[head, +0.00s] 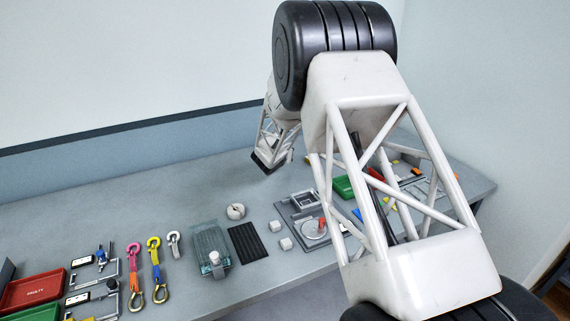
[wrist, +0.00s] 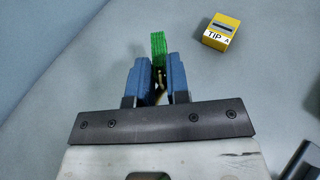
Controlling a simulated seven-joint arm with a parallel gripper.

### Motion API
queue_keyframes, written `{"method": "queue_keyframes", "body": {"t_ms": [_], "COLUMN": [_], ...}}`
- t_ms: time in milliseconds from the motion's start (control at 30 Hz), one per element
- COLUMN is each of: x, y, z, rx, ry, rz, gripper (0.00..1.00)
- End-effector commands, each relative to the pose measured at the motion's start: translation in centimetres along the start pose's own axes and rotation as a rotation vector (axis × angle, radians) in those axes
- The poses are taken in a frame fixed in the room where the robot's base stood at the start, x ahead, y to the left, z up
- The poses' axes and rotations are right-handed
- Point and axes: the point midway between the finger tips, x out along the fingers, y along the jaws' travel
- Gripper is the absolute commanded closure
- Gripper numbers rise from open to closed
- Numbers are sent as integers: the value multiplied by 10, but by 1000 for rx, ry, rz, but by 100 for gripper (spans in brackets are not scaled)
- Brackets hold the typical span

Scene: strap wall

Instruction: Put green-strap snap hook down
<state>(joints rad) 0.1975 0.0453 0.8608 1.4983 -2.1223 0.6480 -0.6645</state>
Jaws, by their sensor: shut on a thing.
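In the wrist view my gripper (wrist: 159,72) has its two blue fingers close together with the green strap (wrist: 158,44) between them. The strap's green webbing sticks out past the fingertips. A small brass-coloured part (wrist: 160,86), perhaps of the snap hook, shows in the gap between the fingers; most of the hook is hidden. Grey surface lies beyond the strap, and I cannot tell whether the strap touches it. In the head view my fingers and the green strap cannot be made out.
A yellow box marked TIP A (wrist: 222,33) is right of the fingers. Along the bench (head: 110,207) are a red tray (head: 33,291), a pink hook strap (head: 135,276), a yellow hook strap (head: 156,268), a black ribbed mat (head: 247,243) and small blocks. The back left of the bench is bare.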

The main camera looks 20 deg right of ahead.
Motion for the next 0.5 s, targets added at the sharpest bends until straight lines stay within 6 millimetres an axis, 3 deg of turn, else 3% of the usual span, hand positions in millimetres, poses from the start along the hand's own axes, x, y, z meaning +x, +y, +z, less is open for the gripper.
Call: {"method": "queue_keyframes", "body": {"t_ms": [133,500], "x": [5,6], "y": [0,0], "z": [-11,-13], "rx": [-1,0], "ry": [0,0], "rz": [0,0], "gripper": [100,100]}}
